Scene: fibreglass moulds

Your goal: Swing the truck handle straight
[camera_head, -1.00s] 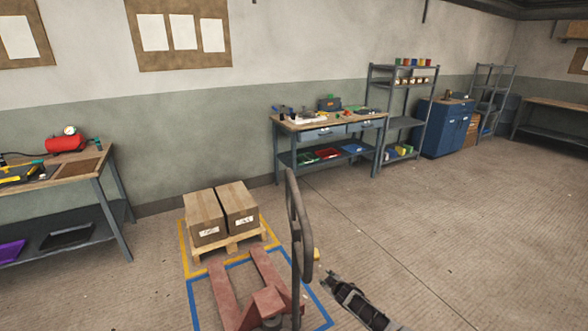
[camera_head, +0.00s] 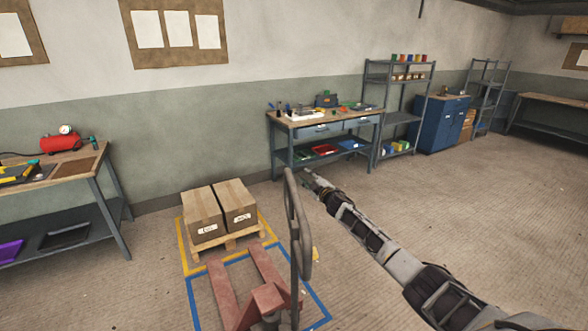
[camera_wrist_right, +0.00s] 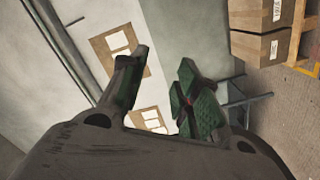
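The red pallet truck (camera_head: 268,300) stands on the floor at the bottom centre of the head view. Its dark grey loop handle (camera_head: 304,245) stands steeply upright above the truck body. My right gripper (camera_head: 308,178) is at the end of my arm that reaches in from the bottom right. It appears just right of the handle's top; contact cannot be told. In the right wrist view the two fingers (camera_wrist_right: 162,62) are spread apart with nothing seen between them, so it is open. I cannot identify the handle in that view. My left gripper is out of view.
Two cardboard boxes (camera_head: 220,210) sit on a wooden pallet (camera_head: 232,247) inside a yellow floor outline. A blue floor outline (camera_head: 194,308) surrounds the truck. A workbench (camera_head: 274,150) stands behind, another table (camera_head: 105,190) at left. Floor at right is open.

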